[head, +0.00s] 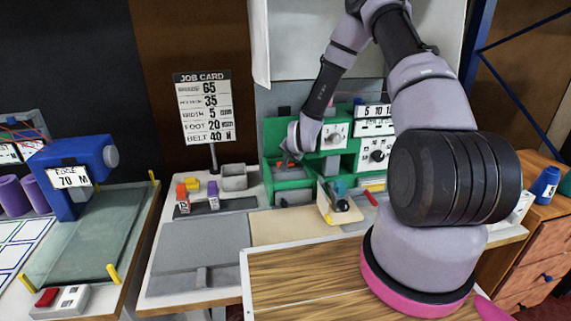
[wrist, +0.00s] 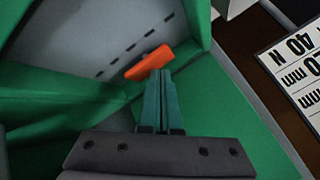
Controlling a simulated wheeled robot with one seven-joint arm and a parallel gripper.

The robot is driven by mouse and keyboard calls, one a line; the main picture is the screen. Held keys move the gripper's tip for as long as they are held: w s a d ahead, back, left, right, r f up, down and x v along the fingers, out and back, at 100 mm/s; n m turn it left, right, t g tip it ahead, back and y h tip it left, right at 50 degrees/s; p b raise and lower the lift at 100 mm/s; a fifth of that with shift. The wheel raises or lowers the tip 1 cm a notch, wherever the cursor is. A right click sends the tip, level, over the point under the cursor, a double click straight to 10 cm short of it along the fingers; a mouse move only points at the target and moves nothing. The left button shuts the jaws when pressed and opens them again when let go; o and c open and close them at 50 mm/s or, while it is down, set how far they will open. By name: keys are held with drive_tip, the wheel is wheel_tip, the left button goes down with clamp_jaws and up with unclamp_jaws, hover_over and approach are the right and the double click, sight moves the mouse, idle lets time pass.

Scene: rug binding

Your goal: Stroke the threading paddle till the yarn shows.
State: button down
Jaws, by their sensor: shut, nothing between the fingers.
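An orange paddle-like piece (wrist: 149,62), which I take for the threading paddle, sits tilted inside the green machine housing (wrist: 70,90). Behind it is a grey panel with a row of dark dashes. My gripper (wrist: 160,75) is shut with nothing between its teal fingers, its tips right at the lower edge of the orange piece; I cannot tell whether they touch. In the head view my gripper (head: 289,160) reaches into the left part of the green machine (head: 274,135), and the orange piece is not clear there. I make out no yarn at the paddle.
A job card (head: 205,105) stands left of the green machine; part of a card also shows in the wrist view (wrist: 300,70). A grey bin (head: 233,178) and small orange and purple items are nearby. A blue machine (head: 75,165) stands far left. Green walls closely surround my gripper.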

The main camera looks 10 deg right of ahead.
drive_tip(key=shift+f, duration=0.4)
idle(0.6)
drive_tip(key=shift+r, duration=1.1)
drive_tip(key=shift+r, duration=2.55)
wheel_tip(320, 180, up, 4)
drive_tip(key=shift+f, duration=0.1)
idle(0.4)
drive_tip(key=shift+f, duration=0.15)
